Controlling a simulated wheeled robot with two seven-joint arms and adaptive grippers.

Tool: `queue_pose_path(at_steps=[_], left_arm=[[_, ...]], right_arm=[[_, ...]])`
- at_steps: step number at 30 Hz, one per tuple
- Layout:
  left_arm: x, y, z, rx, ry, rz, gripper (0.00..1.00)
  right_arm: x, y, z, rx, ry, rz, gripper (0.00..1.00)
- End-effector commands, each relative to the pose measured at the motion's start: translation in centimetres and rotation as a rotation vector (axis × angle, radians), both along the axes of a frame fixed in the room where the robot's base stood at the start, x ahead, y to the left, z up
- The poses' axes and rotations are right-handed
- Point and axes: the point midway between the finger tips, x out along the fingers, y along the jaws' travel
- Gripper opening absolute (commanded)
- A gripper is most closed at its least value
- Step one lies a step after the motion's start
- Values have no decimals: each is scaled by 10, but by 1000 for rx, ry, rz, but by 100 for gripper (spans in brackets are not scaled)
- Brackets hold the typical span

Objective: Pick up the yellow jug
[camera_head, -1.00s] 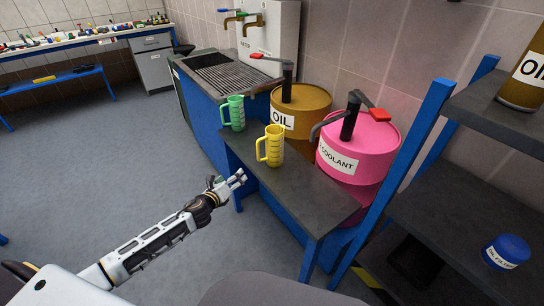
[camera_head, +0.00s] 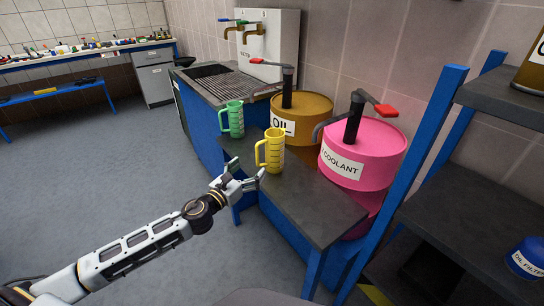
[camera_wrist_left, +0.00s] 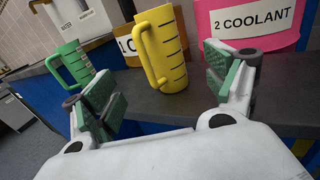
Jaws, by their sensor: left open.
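The yellow jug (camera_head: 273,150) stands upright on the dark bench in front of the oil drum, its handle toward the left. It also shows in the left wrist view (camera_wrist_left: 168,50), ahead of and between my fingers, with its handle to the left. My left gripper (camera_head: 246,176) is open and empty, just left of and nearer than the jug at the bench's edge. In the left wrist view its two green-padded fingers (camera_wrist_left: 170,95) are spread apart with a gap to the jug. My right gripper is not in view.
A green jug (camera_head: 232,119) stands behind and left of the yellow one. The brown oil drum (camera_head: 300,118) and pink coolant drum (camera_head: 362,150) stand behind the bench (camera_head: 315,208). A blue-framed shelf (camera_head: 432,130) is on the right. The bench's front part is clear.

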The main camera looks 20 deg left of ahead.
Motion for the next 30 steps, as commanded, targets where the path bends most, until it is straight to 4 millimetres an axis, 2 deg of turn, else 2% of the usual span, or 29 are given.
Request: queue_pose_path(at_steps=[11, 30], left_arm=[[5, -1, 1, -1, -2, 1, 86], [38, -10, 0, -3, 0, 1, 86]], right_arm=[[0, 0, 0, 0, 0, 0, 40], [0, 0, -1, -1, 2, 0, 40]])
